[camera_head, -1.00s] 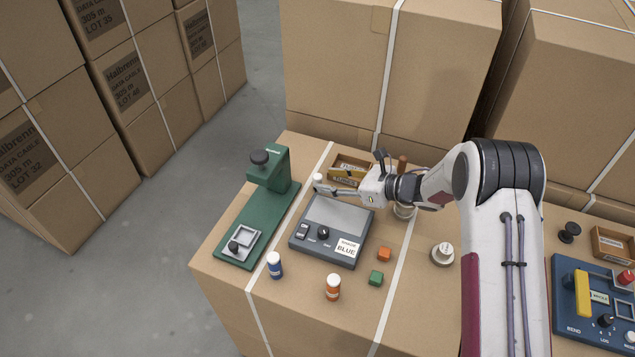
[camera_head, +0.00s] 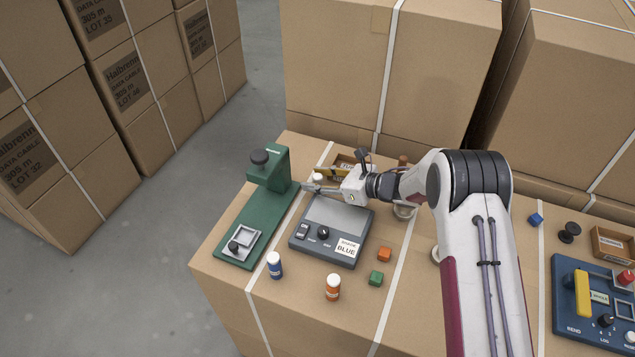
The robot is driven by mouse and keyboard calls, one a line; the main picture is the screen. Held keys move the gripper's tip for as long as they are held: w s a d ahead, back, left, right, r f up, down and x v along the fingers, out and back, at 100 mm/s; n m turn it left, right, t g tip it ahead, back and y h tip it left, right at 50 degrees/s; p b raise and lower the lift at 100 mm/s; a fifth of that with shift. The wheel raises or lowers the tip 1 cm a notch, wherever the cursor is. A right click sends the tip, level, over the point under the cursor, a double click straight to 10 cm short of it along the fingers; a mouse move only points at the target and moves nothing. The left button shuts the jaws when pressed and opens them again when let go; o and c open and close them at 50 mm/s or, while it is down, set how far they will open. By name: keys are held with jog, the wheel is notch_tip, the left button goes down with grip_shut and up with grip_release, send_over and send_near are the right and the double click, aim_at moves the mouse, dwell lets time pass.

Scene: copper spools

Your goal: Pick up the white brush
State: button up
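I cannot pick out a white brush for certain in this view. A small white-topped item (camera_head: 318,178) stands just behind my gripper's fingers, between the green press and the wooden tray; its lower part is hidden. My gripper (camera_head: 307,188) reaches left over the back of the grey device, its fingertips close to the press. Its fingers are too small to show whether they are open, and I see nothing clearly held. A brown upright handle (camera_head: 402,161) shows behind my arm; its lower part is hidden.
The green press (camera_head: 268,200) stands at the left, beside the grey device (camera_head: 333,228) labelled BLUE. The wooden tray (camera_head: 344,160) is behind my gripper.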

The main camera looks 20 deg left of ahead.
aim_at(317, 176)
dwell(0.4)
grip_shut()
jog(key=shift+r, duration=0.1)
jog(key=shift+r, duration=4.9)
